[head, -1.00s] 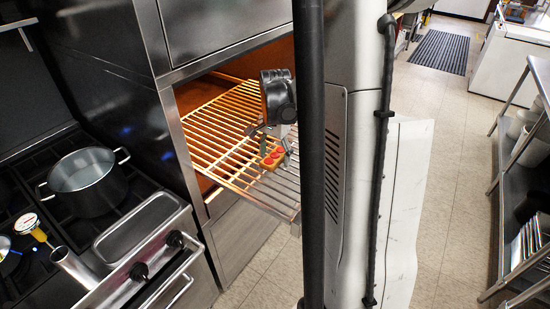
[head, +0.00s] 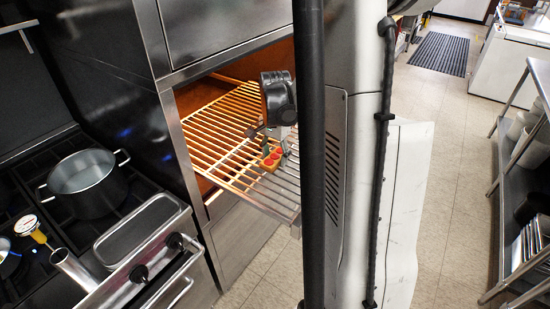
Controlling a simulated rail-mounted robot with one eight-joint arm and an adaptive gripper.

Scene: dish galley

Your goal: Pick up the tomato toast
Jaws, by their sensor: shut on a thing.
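The tomato toast (head: 271,161) is a small tan slice with red tomato rounds on top. It is at the wire rack (head: 222,131) of the open oven compartment, towards the rack's front right. My gripper (head: 273,152) is over the toast, with its fingers reaching down to it from above. It is shut on the toast. The toast is at or very near the rack bars; I cannot tell whether it is clear of them. My own column hides what lies to the right of the rack.
A black pot (head: 83,183) stands on the stove at the left, near a dial thermometer (head: 27,225) and a metal tray (head: 136,229). The cabinet front (head: 224,38) overhangs the rack. A steel shelf (head: 517,165) stands far right. The tiled floor between is open.

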